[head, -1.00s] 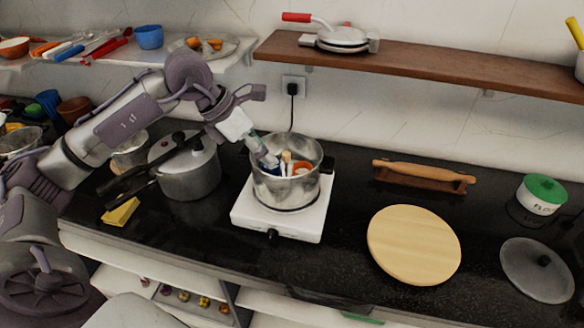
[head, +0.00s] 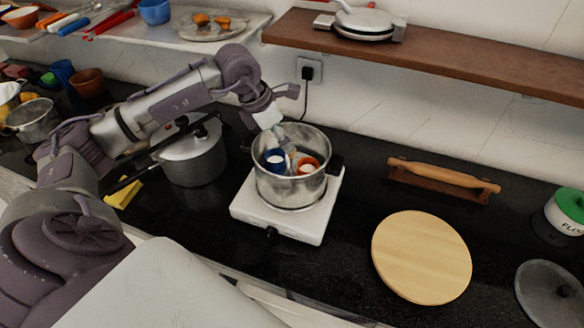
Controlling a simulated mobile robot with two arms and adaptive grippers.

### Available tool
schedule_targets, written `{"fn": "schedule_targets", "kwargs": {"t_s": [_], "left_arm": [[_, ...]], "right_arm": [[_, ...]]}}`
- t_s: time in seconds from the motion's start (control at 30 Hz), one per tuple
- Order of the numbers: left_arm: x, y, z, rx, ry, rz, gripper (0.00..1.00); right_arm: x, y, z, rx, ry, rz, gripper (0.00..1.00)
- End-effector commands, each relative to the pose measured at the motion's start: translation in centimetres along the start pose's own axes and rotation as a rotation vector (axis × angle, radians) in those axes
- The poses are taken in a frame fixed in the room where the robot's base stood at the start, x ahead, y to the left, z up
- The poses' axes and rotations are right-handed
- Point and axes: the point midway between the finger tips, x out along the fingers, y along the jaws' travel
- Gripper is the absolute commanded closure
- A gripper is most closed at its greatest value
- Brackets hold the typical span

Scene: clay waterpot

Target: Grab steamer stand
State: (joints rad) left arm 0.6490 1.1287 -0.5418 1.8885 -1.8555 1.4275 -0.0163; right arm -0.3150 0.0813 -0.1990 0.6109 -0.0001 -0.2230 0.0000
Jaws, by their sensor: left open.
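A steel pot (head: 290,188) stands on a white hot plate (head: 318,222) in the middle of the counter. Inside it I see a blue item (head: 275,160) with a white part and an orange item (head: 309,163) with a white part. I cannot tell which thing, if any, is the steamer stand. My left gripper (head: 286,148) comes in from the back left and points down into the pot's mouth, near the two items. Its fingers are open, and their tips are partly hidden among the items. My right gripper is not in view.
A lidded pressure cooker (head: 193,158) stands left of the hot plate, below my left arm. A round wooden board (head: 421,257) and a rolling pin (head: 445,176) on its stand lie to the right. A plug cable (head: 307,95) hangs behind the pot. A brown shelf (head: 460,60) overhangs the back.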

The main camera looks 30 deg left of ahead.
Motion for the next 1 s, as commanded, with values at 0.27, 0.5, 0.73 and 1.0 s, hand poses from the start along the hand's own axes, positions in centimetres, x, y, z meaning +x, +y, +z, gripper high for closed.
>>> {"fn": "schedule_targets", "kwargs": {"t_s": [0.27,0.5,0.73,1.0], "left_arm": [[2.8,-0.7,0.4,0.0,0.002,-0.006,0.47],[5.4,-0.6,0.3,0.001,-0.001,-0.002,0.47],[5.5,-0.6,0.2,0.001,-0.001,0.0,0.5],[5.4,-0.6,0.3,0.001,-0.001,0.0,0.95]], "right_arm": [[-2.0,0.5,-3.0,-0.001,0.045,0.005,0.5],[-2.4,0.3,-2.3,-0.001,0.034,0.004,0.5],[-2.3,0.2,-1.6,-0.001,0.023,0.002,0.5],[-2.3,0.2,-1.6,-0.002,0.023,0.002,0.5]]}}
